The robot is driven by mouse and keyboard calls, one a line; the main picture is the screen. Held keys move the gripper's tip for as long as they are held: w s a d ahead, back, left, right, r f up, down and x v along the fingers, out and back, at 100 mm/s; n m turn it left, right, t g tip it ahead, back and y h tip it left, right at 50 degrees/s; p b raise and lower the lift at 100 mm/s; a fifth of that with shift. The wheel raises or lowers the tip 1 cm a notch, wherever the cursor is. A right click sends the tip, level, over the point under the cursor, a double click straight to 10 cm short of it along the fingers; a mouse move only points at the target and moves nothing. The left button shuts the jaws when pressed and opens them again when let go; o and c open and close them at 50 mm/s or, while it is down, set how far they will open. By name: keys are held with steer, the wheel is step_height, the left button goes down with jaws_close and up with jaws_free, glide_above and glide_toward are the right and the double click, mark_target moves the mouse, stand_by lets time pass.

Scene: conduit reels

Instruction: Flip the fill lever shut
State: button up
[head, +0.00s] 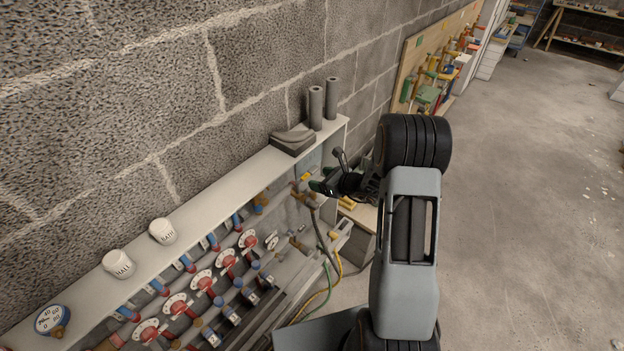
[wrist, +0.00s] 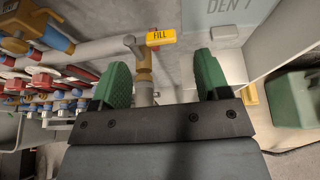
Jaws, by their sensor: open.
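The fill valve (wrist: 142,62) is a brass body on a grey pipe, beside a yellow FILL tag (wrist: 161,37). Its lever (wrist: 131,45) shows as a short piece at the upper left of the body; I cannot tell its exact angle. In the head view, the brass valve (head: 302,193) is at the right end of the manifold, partly hidden by my gripper. My gripper (wrist: 163,78) is open, its green fingertips spread wide. In the wrist view, the valve and lever show between and beyond the fingertips, closer to the left one. My gripper touches nothing that I can see.
Red-handled valves (head: 226,257) and blue-handled fittings crowd the manifold to the left. A shelf (head: 200,205) with white caps and grey tubes runs above. A green box (wrist: 292,98) sits on the right. Open floor (head: 530,200) lies right of my arm.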

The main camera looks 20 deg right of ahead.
steer(key=v, duration=0.8)
steer(key=shift+s+b, duration=0.25)
steer(key=shift+b, duration=0.2)
steer(key=shift+d+r, duration=0.1)
steer(key=s+a+n+g, duration=0.6)
steer(key=s+n+g, duration=0.3)
steer(key=s+n, duration=0.45)
steer(key=s+a+r+n+t+h, duration=0.1)
steer(key=s+r+n+h, duration=0.2)
steer(key=r+n, duration=0.3)
steer(key=s+a+r+n+t+h, duration=0.1)
steer(key=s+r+n+h, duration=0.2)
steer(key=r+n+h, duration=0.2)
step_height(320, 180, up, 2)
steer(key=n, duration=0.4)
steer(key=shift+a+r, duration=0.2)
steer(key=shift+r, duration=0.05)
